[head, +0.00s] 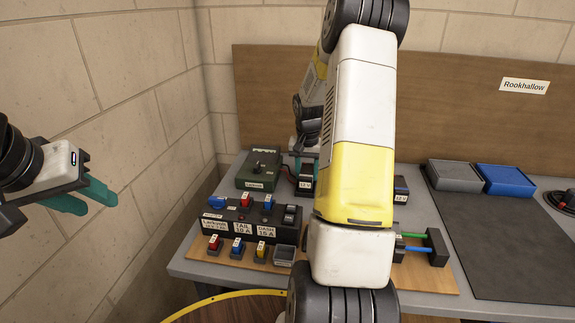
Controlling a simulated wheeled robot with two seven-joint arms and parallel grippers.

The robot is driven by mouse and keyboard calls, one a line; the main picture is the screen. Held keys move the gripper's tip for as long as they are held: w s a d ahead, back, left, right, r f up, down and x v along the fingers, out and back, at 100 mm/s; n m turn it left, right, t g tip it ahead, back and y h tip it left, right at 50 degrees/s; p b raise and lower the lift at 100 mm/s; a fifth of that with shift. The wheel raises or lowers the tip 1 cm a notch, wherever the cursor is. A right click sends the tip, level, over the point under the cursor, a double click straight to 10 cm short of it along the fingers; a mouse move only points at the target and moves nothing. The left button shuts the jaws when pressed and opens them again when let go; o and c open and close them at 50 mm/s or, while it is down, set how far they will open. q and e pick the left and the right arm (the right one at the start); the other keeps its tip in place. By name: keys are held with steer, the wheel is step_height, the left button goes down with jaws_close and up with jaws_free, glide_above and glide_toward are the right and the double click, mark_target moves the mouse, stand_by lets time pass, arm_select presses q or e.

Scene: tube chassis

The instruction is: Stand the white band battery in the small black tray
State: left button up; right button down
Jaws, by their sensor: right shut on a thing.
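My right gripper (306,166) reaches down at the back of the bench and is shut on a dark battery (306,185) with a white 12 V label. I take this as the white band battery; its band is too small to make out. It looks upright beside the green box, and I cannot tell whether its base touches anything. A second dark 12 V battery (401,191) stands right of my arm, partly hidden. My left gripper (99,204) is open and empty, off the bench by the left wall. I cannot make out the small black tray; my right arm covers the middle of the bench.
A green box (258,169) and a black fuse panel (245,222) stand at the left. Coloured fuses and a small grey bin (284,256) lie in front. Grey (454,177) and blue (507,181) trays stand at the back right, behind a clear dark mat (500,240).

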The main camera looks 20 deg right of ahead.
mark_target(306, 173)
steer(key=shift+f, duration=0.55)
stand_by(0.4)
steer(key=c, duration=1.1)
jaws_free()
steer(key=shift+r, duration=0.1)
steer(key=shift+s+a+r, duration=0.15)
steer(key=shift+s+r, duration=0.05)
steer(key=shift+r, duration=1.35)
steer(key=shift+s+a+r, duration=0.1)
steer(key=shift+s+r, duration=0.05)
steer(key=shift+r, duration=1.4)
steer(key=shift+s+a+r, duration=0.15)
steer(key=shift+s+r, duration=0.05)
steer(key=shift+r, duration=1.35)
steer(key=shift+s+r, duration=0.15)
steer(key=shift+r, duration=0.55)
